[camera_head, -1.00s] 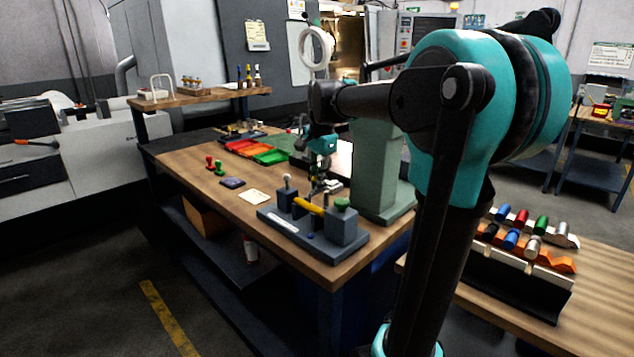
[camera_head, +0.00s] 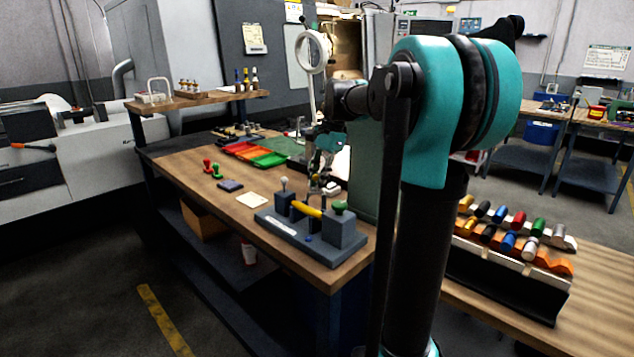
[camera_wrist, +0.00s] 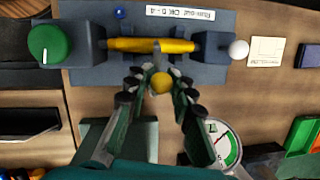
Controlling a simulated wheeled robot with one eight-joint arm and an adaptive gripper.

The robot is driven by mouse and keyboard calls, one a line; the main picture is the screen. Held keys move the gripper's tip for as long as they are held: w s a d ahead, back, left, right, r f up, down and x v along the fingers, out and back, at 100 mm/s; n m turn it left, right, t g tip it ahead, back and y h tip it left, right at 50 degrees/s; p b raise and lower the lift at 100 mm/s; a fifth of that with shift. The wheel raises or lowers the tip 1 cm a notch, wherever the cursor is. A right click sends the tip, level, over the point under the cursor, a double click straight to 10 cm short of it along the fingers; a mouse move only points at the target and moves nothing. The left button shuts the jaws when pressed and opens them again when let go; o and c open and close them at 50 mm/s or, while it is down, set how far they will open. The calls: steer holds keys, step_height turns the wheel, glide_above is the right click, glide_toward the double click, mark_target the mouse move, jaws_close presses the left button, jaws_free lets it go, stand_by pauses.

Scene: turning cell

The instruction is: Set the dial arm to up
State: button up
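The grey runout-check fixture (camera_head: 305,245) stands on the wooden bench, with a yellow bar (camera_head: 307,208) lying across it between two blocks. It also shows at the top of the wrist view (camera_wrist: 205,75), with a green knob (camera_wrist: 49,44) at left and a white ball (camera_wrist: 238,49) at right. A small yellow ball (camera_wrist: 161,83) on a short grey stem, possibly the dial arm's end, is in front of the bar. My gripper (camera_wrist: 158,80) is open, with one finger on each side of this ball; contact is unclear. In the head view, my gripper (camera_head: 322,182) is just behind the fixture.
A round dial gauge (camera_wrist: 222,143) lies close by my right finger in the wrist view; its mounting is unclear. A pale card (camera_head: 252,200) and coloured trays (camera_head: 255,154) lie on the bench. A rack of coloured cylinders (camera_head: 507,280) stands at right.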

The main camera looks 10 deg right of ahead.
steer(key=shift+o, duration=1.2)
steer(key=v, duration=1.2)
steer(key=shift+d, duration=0.1)
